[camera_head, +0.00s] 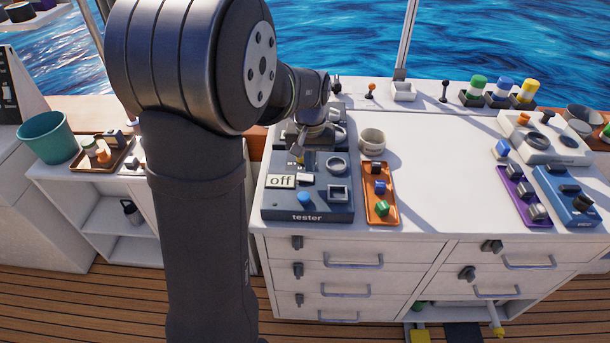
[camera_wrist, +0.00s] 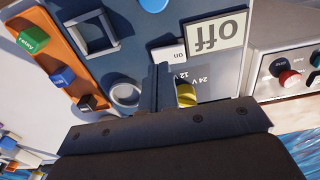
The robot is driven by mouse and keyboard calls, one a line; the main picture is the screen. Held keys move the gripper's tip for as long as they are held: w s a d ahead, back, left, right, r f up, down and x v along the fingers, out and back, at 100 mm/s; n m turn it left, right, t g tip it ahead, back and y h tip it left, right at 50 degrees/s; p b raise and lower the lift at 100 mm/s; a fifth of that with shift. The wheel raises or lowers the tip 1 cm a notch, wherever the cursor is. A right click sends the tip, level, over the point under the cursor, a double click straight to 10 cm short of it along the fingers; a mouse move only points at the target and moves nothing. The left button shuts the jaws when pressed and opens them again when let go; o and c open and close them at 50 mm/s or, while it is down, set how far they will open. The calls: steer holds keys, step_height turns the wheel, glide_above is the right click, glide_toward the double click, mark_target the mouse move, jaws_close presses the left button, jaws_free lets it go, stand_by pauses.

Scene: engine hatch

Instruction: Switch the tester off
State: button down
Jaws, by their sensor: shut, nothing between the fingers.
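The tester (camera_head: 308,214) is a dark blue box at the front left of the white counter. A plate on it reads "off" (camera_head: 281,181); the plate also shows upside down in the wrist view (camera_wrist: 216,30). Beside it is a white switch piece (camera_wrist: 168,52) marked "on". A yellow knob (camera_wrist: 186,96) sits by "24 V" and "12 V" marks. The tester also has a blue button (camera_head: 304,199), a square frame and a ring. My gripper (camera_wrist: 162,68) is shut and empty, its tips over the panel near the white switch; I cannot tell whether they touch it.
An orange tray (camera_head: 368,216) with green, blue and dark blocks lies right of the tester, near a round cup (camera_head: 372,141). A grey device with a red knob (camera_wrist: 290,78) is close in the wrist view. The counter's middle is clear.

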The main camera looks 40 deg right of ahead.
mark_target(309, 177)
steer(key=shift+r, duration=2.35)
steer(key=shift+f, duration=3.55)
steer(key=shift+r, duration=0.1)
